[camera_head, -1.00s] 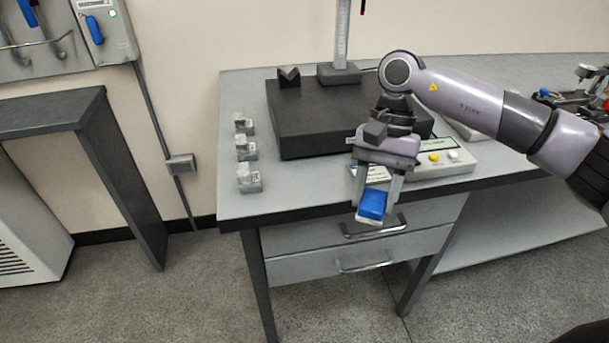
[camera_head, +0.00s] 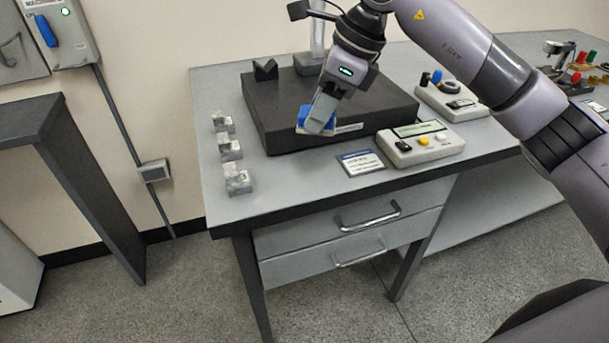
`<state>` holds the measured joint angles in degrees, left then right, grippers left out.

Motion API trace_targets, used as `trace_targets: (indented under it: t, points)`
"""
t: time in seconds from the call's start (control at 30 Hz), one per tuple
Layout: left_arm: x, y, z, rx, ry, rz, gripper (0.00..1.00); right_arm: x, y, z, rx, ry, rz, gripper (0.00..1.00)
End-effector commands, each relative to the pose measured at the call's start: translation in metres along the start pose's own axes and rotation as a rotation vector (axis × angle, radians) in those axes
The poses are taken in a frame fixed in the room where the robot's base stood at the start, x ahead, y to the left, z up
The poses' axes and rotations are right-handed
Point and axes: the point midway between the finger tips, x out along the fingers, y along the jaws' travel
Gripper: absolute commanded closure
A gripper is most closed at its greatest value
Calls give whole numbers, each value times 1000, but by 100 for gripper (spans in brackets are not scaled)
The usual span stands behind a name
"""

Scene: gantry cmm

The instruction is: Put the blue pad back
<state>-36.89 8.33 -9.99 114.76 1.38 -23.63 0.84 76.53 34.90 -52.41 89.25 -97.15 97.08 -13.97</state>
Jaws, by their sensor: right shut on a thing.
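The blue pad (camera_head: 303,114) has a blue top and a pale underside. My right gripper (camera_head: 318,121) is shut on it, and one finger hides much of it. Gripper and pad are in front of the dark block's (camera_head: 262,122) left front part; whether the pad touches the block I cannot tell. A flat card (camera_head: 361,162) with a blue band and print lies on the grey table (camera_head: 287,184) in front of the block. My left gripper is not in view.
Several small metal blocks (camera_head: 229,149) stand in a row at the table's left. A grey box with buttons (camera_head: 421,143) stands right of the card, another device (camera_head: 450,102) behind it.

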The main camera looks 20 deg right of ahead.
Motion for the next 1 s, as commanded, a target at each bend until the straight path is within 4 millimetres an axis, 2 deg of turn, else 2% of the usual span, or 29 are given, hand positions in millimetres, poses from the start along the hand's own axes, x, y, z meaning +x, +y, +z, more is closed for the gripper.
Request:
trace_targets:
  t: [0.5, 0.73, 0.87, 1.0]
  points:
    - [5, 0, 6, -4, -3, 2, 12, -44, -12, 38, 716, 1, -300, 88]
    - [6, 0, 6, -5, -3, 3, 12, -58, -14, 47, 933, 3, -387, 88]
    - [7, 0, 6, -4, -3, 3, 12, -57, -14, 47, 980, 5, -406, 88]
    - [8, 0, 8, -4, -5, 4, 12, -32, -14, 36, 989, 9, -407, 88]
